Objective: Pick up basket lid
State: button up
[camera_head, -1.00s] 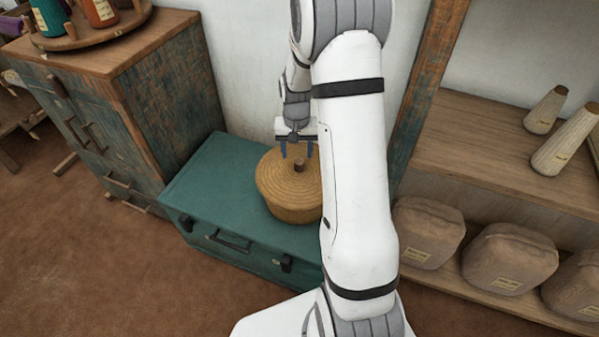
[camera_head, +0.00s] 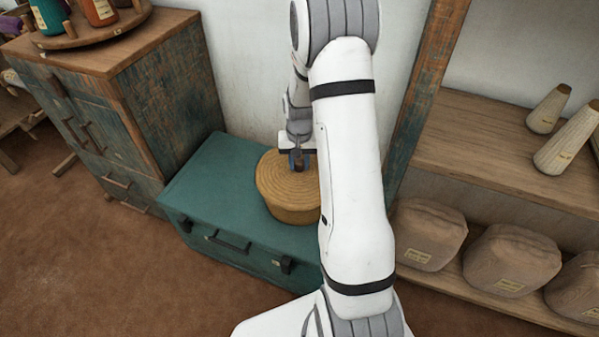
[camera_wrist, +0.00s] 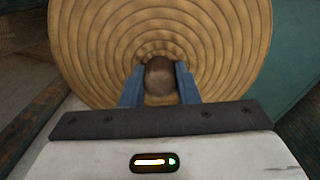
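The basket lid (camera_head: 276,175) is a round, coiled straw-coloured lid with a dark wooden knob (camera_wrist: 160,80) at its centre. It sits on the round woven basket (camera_head: 290,212), which stands on a teal trunk. My gripper (camera_head: 298,161) is down at the lid's middle. In the wrist view its two blue fingers (camera_wrist: 160,86) stand on either side of the knob and appear to press against it. The right part of the basket and lid is hidden behind my arm in the head view.
The teal trunk (camera_head: 205,180) has free top around the basket's left side. A worn wooden cabinet (camera_head: 170,90) stands to the left, with a round tray of spools on top. At right is a shelf (camera_head: 470,150) with cones and several cloth bundles.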

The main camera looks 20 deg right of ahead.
jog(key=c, duration=0.5)
jog(key=shift+r, duration=0.1)
